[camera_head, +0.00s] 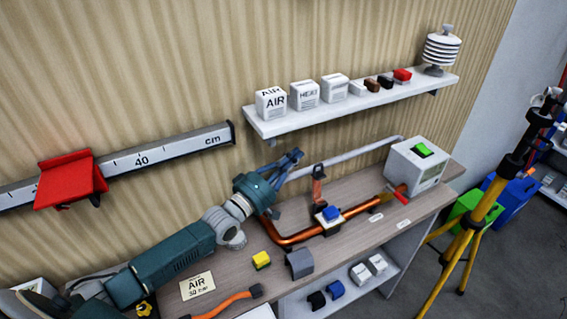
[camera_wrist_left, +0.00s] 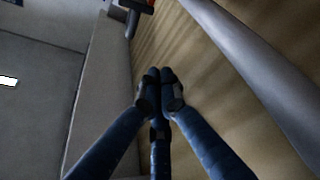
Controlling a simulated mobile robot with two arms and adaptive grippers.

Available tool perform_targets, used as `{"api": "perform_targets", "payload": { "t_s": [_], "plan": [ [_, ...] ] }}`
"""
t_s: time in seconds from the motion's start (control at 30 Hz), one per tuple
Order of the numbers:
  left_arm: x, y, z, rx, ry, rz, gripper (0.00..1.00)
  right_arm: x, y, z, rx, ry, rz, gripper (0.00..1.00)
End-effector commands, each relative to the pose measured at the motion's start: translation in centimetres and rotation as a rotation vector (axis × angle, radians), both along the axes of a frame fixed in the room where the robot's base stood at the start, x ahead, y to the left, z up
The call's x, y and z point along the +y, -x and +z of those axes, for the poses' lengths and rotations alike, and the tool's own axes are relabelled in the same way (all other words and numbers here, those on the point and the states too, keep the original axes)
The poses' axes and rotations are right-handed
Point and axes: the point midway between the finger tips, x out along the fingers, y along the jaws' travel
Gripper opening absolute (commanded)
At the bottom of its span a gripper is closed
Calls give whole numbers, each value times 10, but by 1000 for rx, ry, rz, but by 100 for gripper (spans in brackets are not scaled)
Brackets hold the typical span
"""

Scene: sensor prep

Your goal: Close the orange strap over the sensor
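The orange strap (camera_head: 318,187) stands upright behind the copper pipe (camera_head: 290,241), its dark upper end raised. The blue sensor (camera_head: 331,213) sits with a pale block on the pipe in front of the strap, uncovered on top. My left gripper (camera_head: 295,156) is left of the strap and slightly above it, apart from it. In the left wrist view its blue fingers (camera_wrist_left: 160,78) meet at the tips with nothing visible between them. A small dark and red thing, cut off at the top edge there, cannot be identified. My right gripper is not in view.
A white box with a green button (camera_head: 415,166) stands at the right end. A wall shelf (camera_head: 355,108) hangs above.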

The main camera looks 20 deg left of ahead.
Motion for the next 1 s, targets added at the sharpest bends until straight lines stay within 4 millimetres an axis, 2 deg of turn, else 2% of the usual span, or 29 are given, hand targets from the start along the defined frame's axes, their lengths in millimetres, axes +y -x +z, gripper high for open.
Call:
{"api": "perform_targets", "payload": {
  "t_s": [0.03,0.17,0.2,0.33,0.47,0.73,1.0],
  "plan": [
    [-3,-10,6,-2,0,0,0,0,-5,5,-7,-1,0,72],
    [-10,-29,9,-2,-1,-1,0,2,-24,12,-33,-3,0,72],
    [-17,-22,3,5,2,-2,0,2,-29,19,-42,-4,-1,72],
    [-28,-13,-5,2,2,-1,0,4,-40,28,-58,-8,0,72],
    [-35,-8,-11,2,0,-1,0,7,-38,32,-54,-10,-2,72],
    [-38,-5,-15,0,-1,0,0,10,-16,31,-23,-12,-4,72],
    [-38,-5,-15,-6,-8,0,0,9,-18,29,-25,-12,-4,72]
  ]
}}
